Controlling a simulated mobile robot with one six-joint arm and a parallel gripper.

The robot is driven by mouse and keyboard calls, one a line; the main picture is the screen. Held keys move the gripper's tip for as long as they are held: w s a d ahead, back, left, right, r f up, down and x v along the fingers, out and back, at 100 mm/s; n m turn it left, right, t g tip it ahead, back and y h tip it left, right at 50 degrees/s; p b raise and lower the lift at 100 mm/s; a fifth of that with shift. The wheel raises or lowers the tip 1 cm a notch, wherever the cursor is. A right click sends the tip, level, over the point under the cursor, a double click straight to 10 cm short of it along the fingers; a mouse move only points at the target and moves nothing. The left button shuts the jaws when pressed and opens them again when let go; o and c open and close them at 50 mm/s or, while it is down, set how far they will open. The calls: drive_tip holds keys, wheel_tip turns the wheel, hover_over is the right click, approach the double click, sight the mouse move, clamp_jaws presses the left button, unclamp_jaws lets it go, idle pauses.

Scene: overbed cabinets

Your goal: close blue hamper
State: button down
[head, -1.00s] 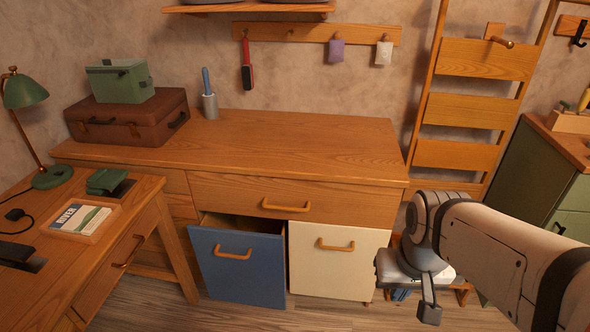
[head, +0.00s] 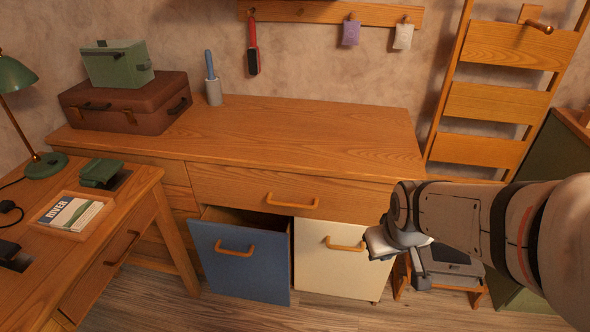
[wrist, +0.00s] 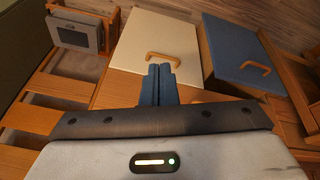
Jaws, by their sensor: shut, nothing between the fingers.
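The blue hamper (head: 240,262) is a tilt-out front with a wooden handle (head: 236,250), low in the wooden cabinet. It leans out at the top, with a dark gap behind its upper edge. In the wrist view the blue front (wrist: 243,52) lies right of the cream front, with its handle toward the right. My gripper shows in the wrist view (wrist: 161,70) with its blue fingers together and empty, apart from both fronts. In the head view my wrist is right of the cream front, and the fingers are not clearly seen there.
The cream hamper front (head: 335,262) sits flush beside the blue one. A desk (head: 120,215) stands at the left, close to the blue hamper. Floor in front is clear.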

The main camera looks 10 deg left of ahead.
drive_tip(key=w+a+f+n+t+y+b, duration=0.2)
drive_tip(key=w+a+f+n+t+b, duration=0.1)
drive_tip(key=w+a+f+n, duration=0.5)
drive_tip(key=w+a+f+n+t+y+b, duration=0.2)
drive_tip(key=w+a+f+n+t+b, duration=0.3)
drive_tip(key=f, duration=0.6)
drive_tip(key=a+f+n+y+b, duration=0.2)
drive_tip(key=a+f+n+y, duration=0.2)
drive_tip(key=a+f+n, duration=0.15)
drive_tip(key=n+t+y+b, duration=0.2)
drive_tip(key=n+y+b, duration=0.2)
drive_tip(key=b, duration=0.8)
approach(266, 240)
drive_tip(key=a, duration=0.3)
drive_tip(key=w, duration=0.3)
drive_tip(key=shift+a+b, duration=0.35)
drive_tip(key=shift+a, duration=0.05)
drive_tip(key=shift+w+r, duration=0.1)
drive_tip(key=shift+w, duration=0.55)
